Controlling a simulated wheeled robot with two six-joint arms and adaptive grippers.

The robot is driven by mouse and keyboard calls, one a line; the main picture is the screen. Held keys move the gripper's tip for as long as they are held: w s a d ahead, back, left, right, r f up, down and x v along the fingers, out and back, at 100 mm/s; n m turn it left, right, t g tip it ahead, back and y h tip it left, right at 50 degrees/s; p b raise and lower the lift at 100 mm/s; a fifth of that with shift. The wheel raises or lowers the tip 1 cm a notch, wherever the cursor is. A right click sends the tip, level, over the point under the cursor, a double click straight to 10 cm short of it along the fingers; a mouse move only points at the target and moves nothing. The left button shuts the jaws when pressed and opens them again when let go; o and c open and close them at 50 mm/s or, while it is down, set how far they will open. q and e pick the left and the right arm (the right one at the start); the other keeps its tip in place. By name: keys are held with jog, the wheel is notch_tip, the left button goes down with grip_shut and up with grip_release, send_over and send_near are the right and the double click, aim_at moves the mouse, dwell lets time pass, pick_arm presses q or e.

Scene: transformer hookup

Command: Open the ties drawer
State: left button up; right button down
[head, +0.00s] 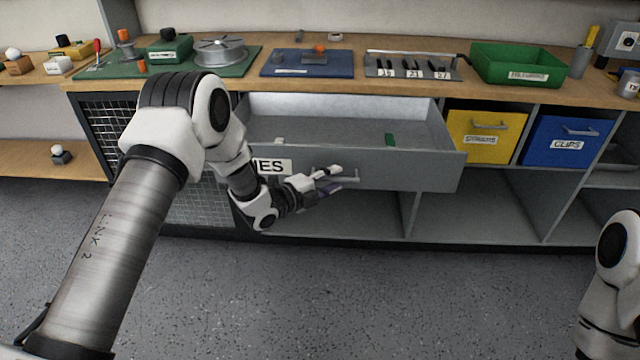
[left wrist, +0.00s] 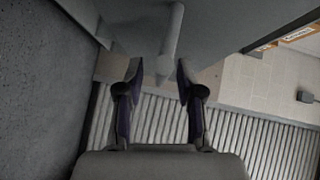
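The grey ties drawer (head: 400,168) is pulled out from under the bench, with its inside showing. Its label (head: 272,166) is partly covered by my left arm and reads "IES". A bar handle (head: 346,179) is on its front. My left gripper (head: 333,180) is at the handle. In the left wrist view the handle (left wrist: 172,40) runs down between the fingertips of the left gripper (left wrist: 158,75), with a gap on each side. The fingers are apart. My right arm shows at the right edge, but its gripper is out of view.
A yellow bin (head: 485,148) and a blue clips bin (head: 553,155) sit to the right. The bench top above holds a green tray (head: 480,72), mats and tools. Open cubbies lie below the drawer.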

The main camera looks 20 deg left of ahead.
pick_arm(q)
jog(key=v, duration=1.1)
jog(key=shift+s, duration=0.15)
jog(key=s+d+f+n+g+y, duration=0.2)
jog(key=s+d+f+n+g, duration=0.15)
jog(key=s+f, duration=0.7)
jog(key=s+d+f+n+g+y, duration=0.25)
jog(key=s+f+n+g, duration=0.2)
jog(key=s+f, duration=0.65)
jog(key=s+a+f+n+g+y, duration=0.2)
jog(key=s+n+g, duration=0.1)
jog(key=s+n, duration=0.4)
jog(key=s+a+f+n+g+y, duration=0.1)
jog(key=s+a+n+g+y, duration=0.15)
jog(key=s+n, duration=0.45)
notch_tip(320, 180, up, 15)
jog(key=p, duration=1.4)
jog(key=shift+w+f+n+g+h+p, duration=0.15)
jog(key=shift+n+g+h+p, duration=0.2)
jog(key=shift+n+h, duration=0.05)
